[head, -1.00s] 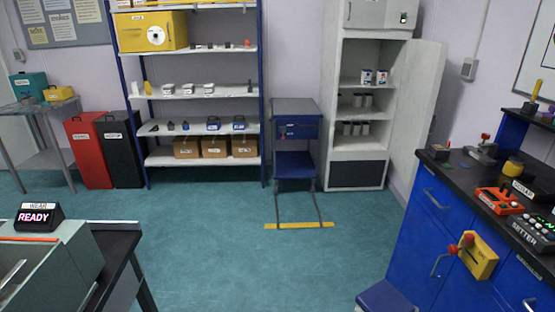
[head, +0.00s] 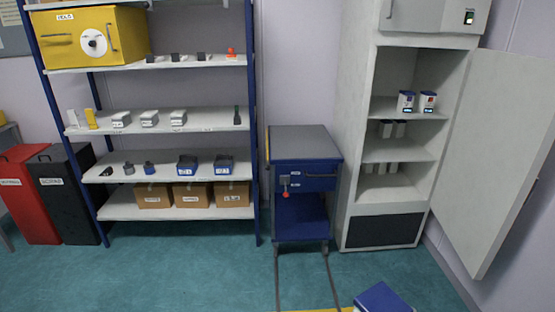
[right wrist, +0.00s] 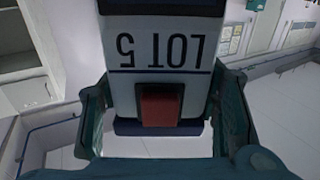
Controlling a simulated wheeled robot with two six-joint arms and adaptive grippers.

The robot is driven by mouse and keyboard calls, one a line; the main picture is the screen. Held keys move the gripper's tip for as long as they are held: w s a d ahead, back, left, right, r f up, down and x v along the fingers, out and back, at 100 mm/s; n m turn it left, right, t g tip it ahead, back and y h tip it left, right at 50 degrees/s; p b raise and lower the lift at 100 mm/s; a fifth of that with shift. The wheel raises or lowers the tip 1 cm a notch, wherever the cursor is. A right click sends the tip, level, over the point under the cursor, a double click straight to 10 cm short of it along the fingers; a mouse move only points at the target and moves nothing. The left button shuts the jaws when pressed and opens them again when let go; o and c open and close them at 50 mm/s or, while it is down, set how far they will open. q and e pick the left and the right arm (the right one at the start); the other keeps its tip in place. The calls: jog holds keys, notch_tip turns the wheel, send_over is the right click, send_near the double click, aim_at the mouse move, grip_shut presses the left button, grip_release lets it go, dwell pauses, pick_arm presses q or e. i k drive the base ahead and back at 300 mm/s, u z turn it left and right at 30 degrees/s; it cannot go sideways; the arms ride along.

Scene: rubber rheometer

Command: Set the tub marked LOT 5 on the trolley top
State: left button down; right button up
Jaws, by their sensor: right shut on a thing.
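The tub marked LOT 5 (right wrist: 160,72) fills the middle of the right wrist view. It is white with dark blue ends and a red square patch, and its lettering looks upside down there. My right gripper (right wrist: 160,112) is shut on it, a finger on each side. In the head view a blue-topped block (head: 383,299) at the bottom edge looks like this tub's top; the gripper is out of that view. The trolley (head: 305,176) is blue, with a bare grey top (head: 303,142). The tub is apart from it. My left gripper is not in view.
An open cabinet (head: 365,180) stands right of the trolley, its door (head: 497,150) swung out to the right. A loaded shelf rack (head: 175,130) stands to the left. The trolley's thin rails (head: 333,283) reach forward along the floor. The teal floor (head: 190,275) ahead is clear.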

aim_at(304, 149)
jog(key=i, duration=2.9)
jog(key=u, duration=0.7)
